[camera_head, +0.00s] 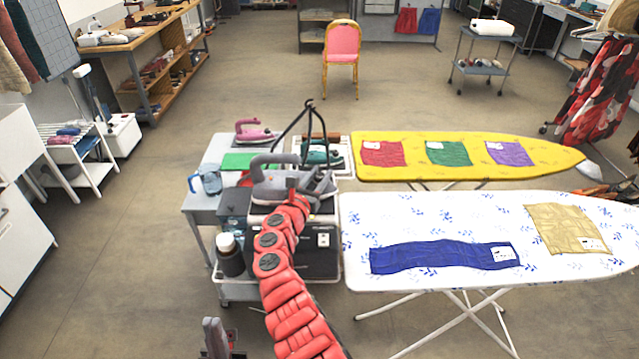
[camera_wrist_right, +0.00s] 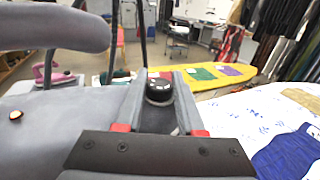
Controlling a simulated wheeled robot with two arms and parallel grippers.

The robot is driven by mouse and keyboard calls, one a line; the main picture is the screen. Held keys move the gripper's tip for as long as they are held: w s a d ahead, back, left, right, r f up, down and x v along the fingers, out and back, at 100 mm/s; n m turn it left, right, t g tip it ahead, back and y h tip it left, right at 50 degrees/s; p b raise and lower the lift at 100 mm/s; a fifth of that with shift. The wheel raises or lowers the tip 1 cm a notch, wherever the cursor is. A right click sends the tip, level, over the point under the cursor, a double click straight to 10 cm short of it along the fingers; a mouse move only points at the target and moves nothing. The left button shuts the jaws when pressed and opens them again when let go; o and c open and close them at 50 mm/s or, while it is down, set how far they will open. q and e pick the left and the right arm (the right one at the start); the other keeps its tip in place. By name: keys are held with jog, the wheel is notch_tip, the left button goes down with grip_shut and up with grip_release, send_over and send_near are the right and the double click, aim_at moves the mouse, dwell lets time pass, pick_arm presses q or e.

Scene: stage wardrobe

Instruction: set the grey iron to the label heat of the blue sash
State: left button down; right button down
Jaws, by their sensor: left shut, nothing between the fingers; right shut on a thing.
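The grey iron (camera_head: 275,185) rests on top of a dark steam station (camera_head: 310,255); its handle and body also fill the left of the right wrist view (camera_wrist_right: 60,110). My right gripper (camera_head: 318,184) is at the iron; in the right wrist view its fingers are closed around a black dial (camera_wrist_right: 158,88) with pale marks. The dial's setting is too small to read. The blue sash (camera_head: 425,257) lies flat on the white floral ironing board (camera_head: 400,218), its white label (camera_head: 502,253) at the right end, unreadable here. My left gripper (camera_head: 214,328) is shut and empty, low at the bottom left.
A pink iron (camera_head: 254,132) and a teal iron (camera_head: 318,155) stand behind on the table. A blue jug (camera_head: 207,180) and a bottle (camera_head: 229,255) are left of the station. The yellow board (camera_head: 400,174) holds red, green and purple cloths. A tan cloth (camera_head: 562,228) lies near the sash.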

dwell(0.3)
jog(key=c, duration=0.5)
grip_release()
